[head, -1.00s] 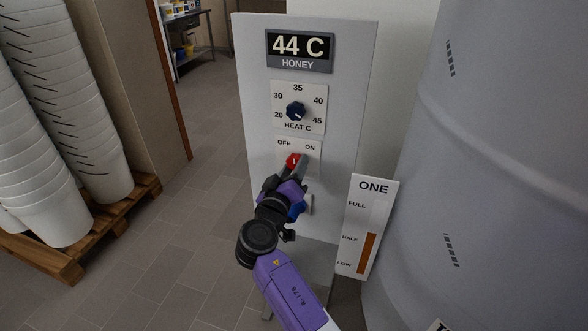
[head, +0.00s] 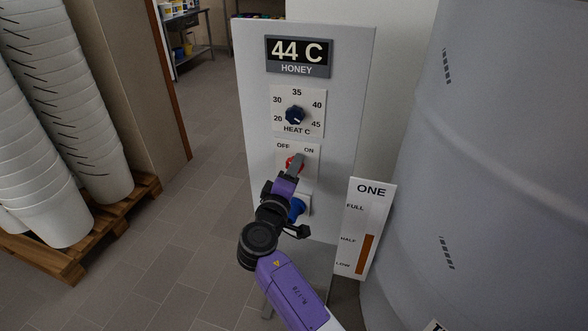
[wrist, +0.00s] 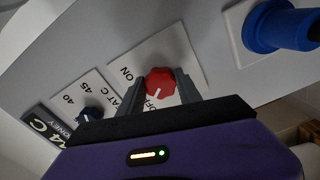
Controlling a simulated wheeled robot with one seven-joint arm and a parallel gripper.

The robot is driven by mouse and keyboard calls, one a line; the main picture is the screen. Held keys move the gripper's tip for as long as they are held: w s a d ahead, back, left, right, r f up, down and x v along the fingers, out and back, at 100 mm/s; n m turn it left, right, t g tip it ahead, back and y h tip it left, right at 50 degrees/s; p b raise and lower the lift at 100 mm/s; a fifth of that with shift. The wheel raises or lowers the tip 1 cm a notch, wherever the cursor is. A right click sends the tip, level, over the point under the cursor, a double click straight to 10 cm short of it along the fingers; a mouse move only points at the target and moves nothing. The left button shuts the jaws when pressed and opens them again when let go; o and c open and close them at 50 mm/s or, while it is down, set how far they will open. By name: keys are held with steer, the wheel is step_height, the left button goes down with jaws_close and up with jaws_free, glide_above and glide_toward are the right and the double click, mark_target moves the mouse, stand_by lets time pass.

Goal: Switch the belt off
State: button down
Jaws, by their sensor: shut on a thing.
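A red knob (head: 293,163) sits on a white plate marked OFF at left and ON at right, on a grey control panel (head: 349,100). My gripper (head: 297,167) is at the knob and partly hides it. In the wrist view the red knob (wrist: 160,82) sits between my two fingers, which are shut on it from both sides. Its white mark points toward the OFF label, which is partly hidden by my gripper.
A dark blue heat knob (head: 295,115) is above, under a display (head: 299,57) reading 44 C HONEY. A blue fitting (head: 298,208) is just below my gripper. A level gauge (head: 367,215) and large grey tank (head: 500,150) stand right; stacked white buckets (head: 65,130) stand left.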

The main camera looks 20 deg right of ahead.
steer(key=shift+a, duration=0.1)
stand_by(0.3)
steer(key=c, duration=0.8)
jaws_free()
steer(key=shift+v, duration=3.95)
